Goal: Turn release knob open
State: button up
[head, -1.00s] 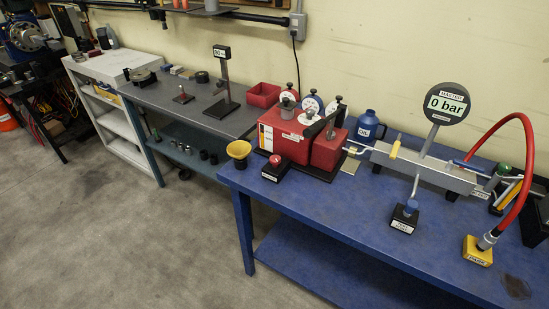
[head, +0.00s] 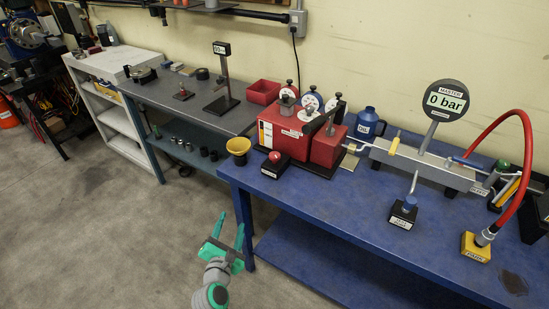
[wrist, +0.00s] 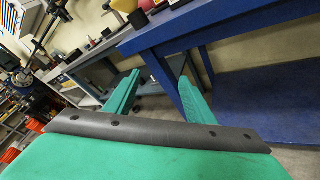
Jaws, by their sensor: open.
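My gripper (head: 231,226) is open and empty. It is low in front of the blue bench's left end, over the floor and apart from everything on the bench. In the wrist view its two green fingers (wrist: 160,80) stand apart with nothing between them. A blue knob (head: 410,202) sits on a black block with a small white label on the blue bench. A red knob (head: 274,157) sits on another black block near the bench's left end. The labels are too small to read, so I cannot tell which is the release knob.
The blue bench (head: 330,215) carries a red pump unit (head: 283,133), a yellow funnel (head: 238,147), a blue jug (head: 366,124), a grey manifold (head: 425,164), a gauge reading 0 bar (head: 446,101), a red hose (head: 524,150) and a yellow block (head: 475,248). Open floor lies in front.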

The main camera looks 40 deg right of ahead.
aim_at(273, 159)
jog(key=w+d+r+n+g+h, duration=0.1)
jog(key=d+r, duration=0.3)
jog(key=d, duration=0.1)
jog(key=w+d+r+n+g+h, duration=0.1)
jog(key=d+r+h, duration=0.1)
jog(key=d+r, duration=0.2)
jog(key=w+d+r+n+g+h, duration=0.1)
jog(key=d+r+h, duration=0.1)
jog(key=d+r, duration=0.2)
jog(key=shift+d+r+n, duration=0.1)
jog(key=shift+d+n, duration=0.3)
jog(key=shift+d, duration=0.5)
jog(key=x, duration=1)
jog(key=shift+w+d+r, duration=0.2)
jog(key=shift+d, duration=0.05)
jog(key=c, duration=1)
